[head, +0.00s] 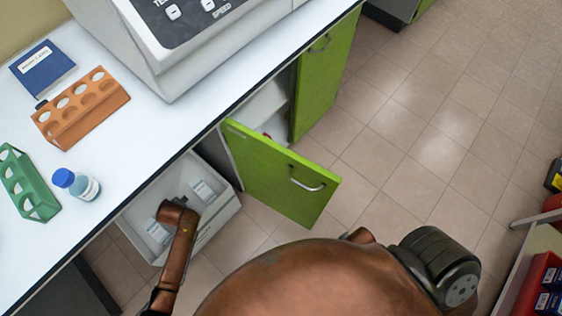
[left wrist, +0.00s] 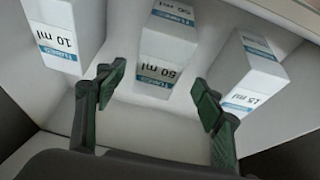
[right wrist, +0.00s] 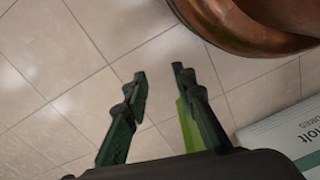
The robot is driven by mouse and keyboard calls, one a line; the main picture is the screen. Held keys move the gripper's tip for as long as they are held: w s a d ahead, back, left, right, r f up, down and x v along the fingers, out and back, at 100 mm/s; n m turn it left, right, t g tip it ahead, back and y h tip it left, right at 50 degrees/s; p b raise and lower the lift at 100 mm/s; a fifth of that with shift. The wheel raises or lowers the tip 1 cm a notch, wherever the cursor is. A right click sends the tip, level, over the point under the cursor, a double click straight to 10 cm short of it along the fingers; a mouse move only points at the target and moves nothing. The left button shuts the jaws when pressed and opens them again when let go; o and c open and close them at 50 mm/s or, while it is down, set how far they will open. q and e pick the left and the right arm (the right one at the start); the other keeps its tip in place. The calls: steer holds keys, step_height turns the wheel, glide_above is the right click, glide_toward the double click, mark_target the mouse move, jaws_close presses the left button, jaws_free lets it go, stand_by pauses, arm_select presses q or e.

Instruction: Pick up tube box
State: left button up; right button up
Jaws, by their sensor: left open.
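Three white tube boxes stand in the open white drawer (head: 221,209). In the left wrist view they are the 10 ml box (left wrist: 62,38) at left, the 50 ml box (left wrist: 168,45) in the middle and the 15 ml box (left wrist: 246,78) at right. Two boxes show in the head view, one at left (head: 158,232) and one at right (head: 203,190); my left arm hides the space between them. My left gripper (left wrist: 158,88) is open and empty, with its fingertips either side of the middle box's line and apart from it. My right gripper (right wrist: 160,78) is open and empty above the floor.
An open green cabinet door (head: 270,180) stands right of the drawer. The white counter (head: 130,165) above holds an orange rack (head: 85,108), a green rack (head: 30,185), a blue-capped bottle (head: 77,185) and a grey machine (head: 190,45). Tiled floor (head: 430,130) lies clear at right.

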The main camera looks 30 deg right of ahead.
arm_select(q)
steer(key=shift+d+f+b, duration=0.25)
steer(key=shift+f+b, duration=0.1)
steer(key=shift+f, duration=0.2)
steer(key=shift+w+d, duration=0.1)
steer(key=shift+b+x, duration=1)
steer(key=shift+x, duration=0.4)
steer(key=shift+w+a+f+b, duration=0.15)
steer(key=shift+a+f+b, duration=0.1)
steer(key=shift+f+b, duration=0.5)
arm_select(e)
step_height(320, 180, up, 8)
steer(key=a, duration=0.2)
arm_select(q)
steer(key=b+x, duration=0.2)
steer(key=x, duration=0.1)
steer(key=shift+w, duration=0.15)
arm_select(e)
steer(key=w+a+f+t+y, duration=0.1)
steer(key=w+a+f+t, duration=0.1)
steer(key=w+f, duration=0.3)
steer(key=shift+w+a+f, duration=0.3)
steer(key=shift+a+f, duration=0.05)
steer(key=shift+a, duration=0.2)
arm_select(q)
steer(key=shift+f, duration=0.3)
arm_select(e)
steer(key=shift+r, duration=0.1)
arm_select(q)
steer(key=shift+c, duration=0.3)
